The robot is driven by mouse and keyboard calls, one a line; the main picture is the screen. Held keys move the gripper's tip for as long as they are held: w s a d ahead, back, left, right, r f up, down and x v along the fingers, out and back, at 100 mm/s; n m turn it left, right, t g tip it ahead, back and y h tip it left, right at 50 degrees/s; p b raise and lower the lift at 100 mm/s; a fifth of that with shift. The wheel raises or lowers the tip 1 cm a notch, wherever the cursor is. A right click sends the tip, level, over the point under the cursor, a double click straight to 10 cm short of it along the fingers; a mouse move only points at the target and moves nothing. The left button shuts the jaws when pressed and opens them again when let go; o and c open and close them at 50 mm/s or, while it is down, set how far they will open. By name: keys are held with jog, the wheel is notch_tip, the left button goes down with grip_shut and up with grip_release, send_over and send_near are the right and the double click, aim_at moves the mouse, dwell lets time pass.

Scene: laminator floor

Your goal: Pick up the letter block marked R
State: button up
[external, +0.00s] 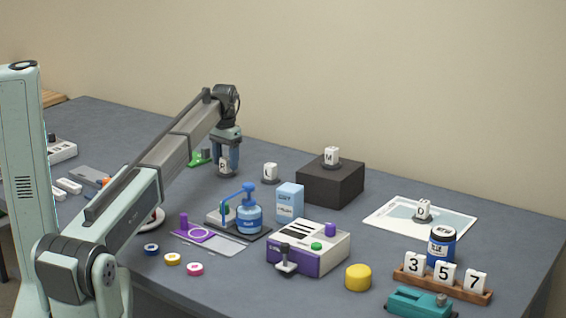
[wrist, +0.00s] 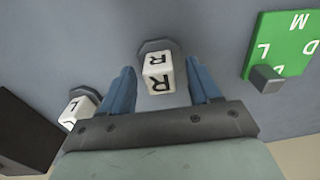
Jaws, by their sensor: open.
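The letter block marked R (wrist: 157,83) is white with black letters and stands on a dark grey round or many-sided base. In the wrist view it sits between the two blue fingers of my gripper (wrist: 162,88), with a gap showing on both sides. My gripper is open. In the external view my gripper (external: 228,165) points down over the R block (external: 224,165), which stands on the table toward the back and is partly hidden by the fingers.
The L block (external: 270,172) stands just right of my gripper. A black box (external: 331,186) carries the M block (external: 331,156). A green lettered board (wrist: 283,45) lies on the other side.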

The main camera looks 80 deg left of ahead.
jog(key=shift+f, duration=0.35)
jog(key=shift+c, duration=0.3)
grip_shut()
